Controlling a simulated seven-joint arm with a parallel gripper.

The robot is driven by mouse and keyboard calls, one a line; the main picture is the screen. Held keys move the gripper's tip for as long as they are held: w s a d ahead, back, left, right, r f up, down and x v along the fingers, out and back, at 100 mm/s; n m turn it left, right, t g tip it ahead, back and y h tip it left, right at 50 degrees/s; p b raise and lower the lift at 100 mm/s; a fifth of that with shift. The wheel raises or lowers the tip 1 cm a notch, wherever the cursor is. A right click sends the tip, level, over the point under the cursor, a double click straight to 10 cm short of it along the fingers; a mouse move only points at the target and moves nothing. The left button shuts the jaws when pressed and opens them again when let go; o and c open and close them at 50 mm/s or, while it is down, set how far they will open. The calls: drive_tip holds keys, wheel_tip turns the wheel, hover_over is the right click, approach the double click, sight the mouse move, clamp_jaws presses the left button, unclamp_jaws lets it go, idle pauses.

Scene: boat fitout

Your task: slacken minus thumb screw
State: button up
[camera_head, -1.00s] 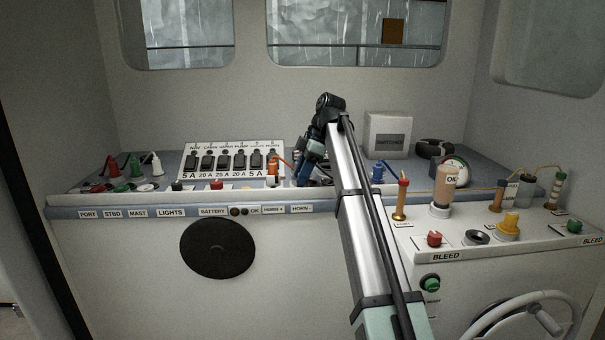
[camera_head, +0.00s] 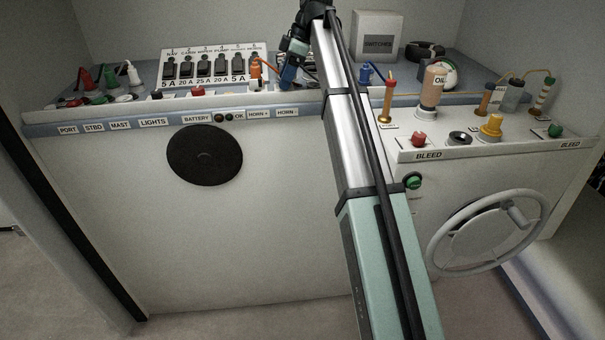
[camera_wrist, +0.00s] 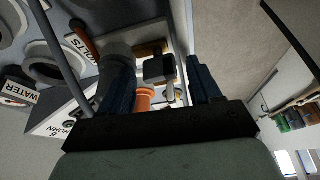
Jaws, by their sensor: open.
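My gripper (camera_head: 288,76) is over the back console, just right of an orange upright part (camera_head: 256,72) and behind the HORN labels. In the wrist view my gripper (camera_wrist: 157,62) is open, with its two blue fingers apart. Between them shows a small dark square-headed piece (camera_wrist: 159,68) on a pale stem, with space on both sides. It may be the minus thumb screw, but I cannot read a minus mark on it. The orange part (camera_wrist: 145,99) shows partly behind the left finger. In the head view my gripper and arm hide the screw area.
A row of breakers (camera_head: 211,66) stands left of the gripper. The BLEED shelf (camera_head: 480,148) with bottles and knobs is at front right. A handwheel (camera_head: 487,232) is below.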

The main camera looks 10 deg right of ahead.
drive_tip(key=m+t, duration=0.1)
drive_tip(key=m, duration=0.3)
drive_tip(key=shift+s+m+t+h, duration=0.15)
drive_tip(key=shift+m+t+h, duration=0.15)
drive_tip(key=shift+t+h, duration=0.1)
drive_tip(key=m+t, duration=0.1)
drive_tip(key=m, duration=0.3)
drive_tip(key=shift+s+a+h, duration=0.1)
drive_tip(key=shift+a+h, duration=0.05)
drive_tip(key=shift+h, duration=0.25)
drive_tip(key=m+h, duration=0.1)
drive_tip(key=m, duration=0.2)
drive_tip(key=shift+m+t, duration=0.4)
drive_tip(key=m+h, duration=0.1)
drive_tip(key=m, duration=0.3)
drive_tip(key=shift+a+t+h, duration=0.2)
drive_tip(key=shift+t+h, duration=0.1)
drive_tip(key=shift+h, duration=0.1)
drive_tip(key=shift+r+m, duration=0.3)
drive_tip(key=v, duration=1.4)
drive_tip(key=s+d+f+g, duration=0.1)
drive_tip(key=s+f+g, duration=0.1)
drive_tip(key=f, duration=1.9)
drive_tip(key=s+d+f+n+g, duration=0.1)
drive_tip(key=s+d+f+g, duration=0.1)
drive_tip(key=f, duration=2)
drive_tip(key=shift+s+d+n+h, duration=0.3)
drive_tip(key=shift+s+d, duration=0.05)
drive_tip(key=shift+s, duration=0.2)
